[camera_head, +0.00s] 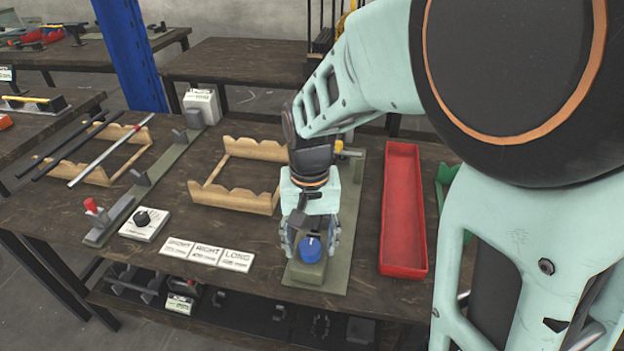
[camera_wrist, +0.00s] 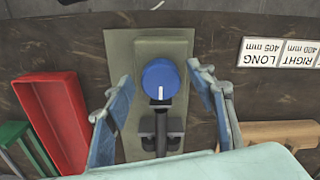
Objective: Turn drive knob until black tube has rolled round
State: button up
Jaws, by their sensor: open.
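The blue drive knob (camera_head: 311,249) with a white pointer line sits on an olive block at the front of an olive base plate (camera_head: 328,279). In the wrist view the knob (camera_wrist: 160,80) lies between my two fingers, and its white line points toward the bottom of the picture. My gripper (camera_head: 308,240) is above the block with its fingers apart; in the wrist view my gripper (camera_wrist: 160,95) shows a gap on both sides of the knob. A short dark tube end (camera_wrist: 161,108) runs from near the knob into a dark grey support (camera_wrist: 162,128). The rest of the tube is hidden.
A red tray (camera_head: 404,210) stands right of the plate, with a green tray (camera_head: 446,195) beyond. A wooden rack (camera_head: 236,190) and label cards (camera_head: 207,254) lie left. Another rack holds black tubes (camera_head: 75,150) and a silver one. A white dial box (camera_head: 144,223) sits front left.

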jog(key=c, duration=1.2)
jog(key=shift+o, duration=0.2)
jog(key=shift+d+n+p, duration=0.1)
jog(key=shift+n+p, duration=0.4)
jog(key=shift+n, duration=2.4)
jog(key=o, duration=1.2)
jog(key=shift+c, duration=0.2)
